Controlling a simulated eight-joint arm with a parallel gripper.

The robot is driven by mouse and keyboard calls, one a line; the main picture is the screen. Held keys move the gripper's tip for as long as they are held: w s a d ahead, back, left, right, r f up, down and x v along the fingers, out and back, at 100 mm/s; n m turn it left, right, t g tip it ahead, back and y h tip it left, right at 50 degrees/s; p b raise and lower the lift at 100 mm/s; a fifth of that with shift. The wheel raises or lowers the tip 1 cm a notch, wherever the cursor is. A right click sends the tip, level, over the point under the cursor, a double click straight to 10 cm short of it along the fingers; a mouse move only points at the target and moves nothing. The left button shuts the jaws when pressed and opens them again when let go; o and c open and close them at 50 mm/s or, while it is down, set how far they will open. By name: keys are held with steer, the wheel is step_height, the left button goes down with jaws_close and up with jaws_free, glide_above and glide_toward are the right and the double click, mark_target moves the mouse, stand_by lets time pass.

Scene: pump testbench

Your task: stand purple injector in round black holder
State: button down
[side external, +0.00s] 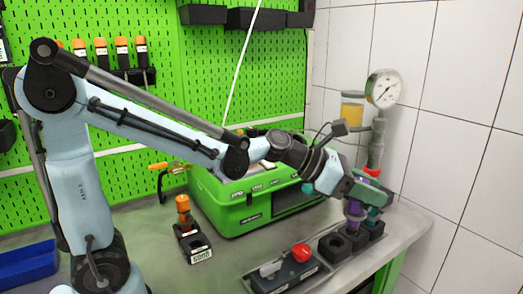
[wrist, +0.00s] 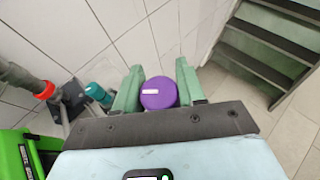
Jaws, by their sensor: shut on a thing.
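The purple injector (side external: 354,211) is gripped between the fingers of my gripper (side external: 364,192), with its lower end pointing down over the row of black holders. In the wrist view its round purple top (wrist: 158,92) with a white mark sits between the green fingers (wrist: 158,88). An empty black holder (side external: 335,246) with a round opening stands at the left of the row. Another black holder (side external: 356,238) is just under the injector. I cannot tell whether the injector's tip is inside it or just above it.
A pressure gauge (side external: 384,88) on a pipe rises close behind my gripper. A green case (side external: 245,205), an orange-topped injector (side external: 183,206) in a black block, and a red-button box (side external: 285,274) are left.

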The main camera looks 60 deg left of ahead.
steer(key=w+a+r, duration=0.2)
steer(key=a+r, duration=0.2)
steer(key=a, duration=0.5)
steer(key=w+a+r, duration=0.2)
steer(key=a+r, duration=0.2)
steer(key=a, duration=0.5)
steer(key=w+a+r, duration=0.3)
steer(key=a+r, duration=0.1)
steer(key=a, duration=0.6)
steer(key=a+f, duration=1)
steer(key=a, duration=0.1)
steer(key=shift+a+f+n+t, duration=0.2)
steer(key=shift+f+n+t, duration=0.1)
steer(key=shift+f, duration=0.05)
steer(key=shift+f+y, duration=0.3)
steer(key=shift+f, duration=0.05)
